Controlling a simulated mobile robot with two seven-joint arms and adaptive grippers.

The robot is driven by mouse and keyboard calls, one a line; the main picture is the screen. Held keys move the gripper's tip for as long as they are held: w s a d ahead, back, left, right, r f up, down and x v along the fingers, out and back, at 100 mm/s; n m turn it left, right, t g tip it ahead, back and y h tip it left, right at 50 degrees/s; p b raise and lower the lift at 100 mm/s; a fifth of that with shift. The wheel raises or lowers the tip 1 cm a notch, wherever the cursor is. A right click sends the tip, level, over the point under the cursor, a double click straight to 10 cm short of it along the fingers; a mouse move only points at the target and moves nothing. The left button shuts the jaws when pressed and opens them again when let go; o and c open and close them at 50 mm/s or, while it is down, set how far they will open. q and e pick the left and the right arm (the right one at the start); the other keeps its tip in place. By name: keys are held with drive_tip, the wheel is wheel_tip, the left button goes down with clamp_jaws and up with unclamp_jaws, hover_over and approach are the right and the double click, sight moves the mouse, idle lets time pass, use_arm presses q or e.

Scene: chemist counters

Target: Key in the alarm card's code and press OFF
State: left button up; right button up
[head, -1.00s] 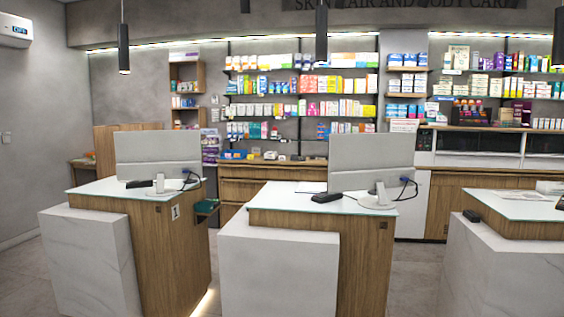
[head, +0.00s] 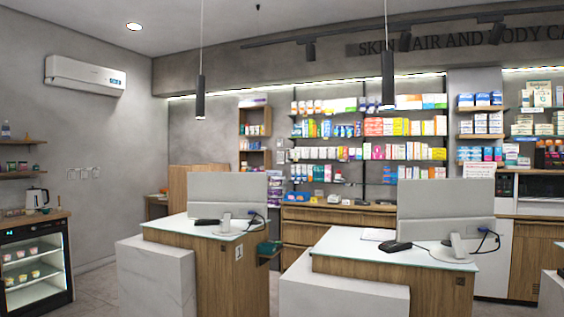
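I cannot make out an alarm card or a keypad with an OFF key in the head view. Small pale plates (head: 84,173) sit on the left grey wall, too small to read. Another small pale fitting (head: 281,156) is on the back wall beside the shelves, also too small to identify. Neither of my grippers is in view.
Two counters with white marble fronts (head: 160,283) (head: 345,300) carry monitors (head: 228,199) (head: 445,211). A glass-front fridge (head: 36,266) stands at the left, a kettle (head: 37,198) on it. An air conditioner (head: 85,76) hangs above. Floor shows between fridge and left counter.

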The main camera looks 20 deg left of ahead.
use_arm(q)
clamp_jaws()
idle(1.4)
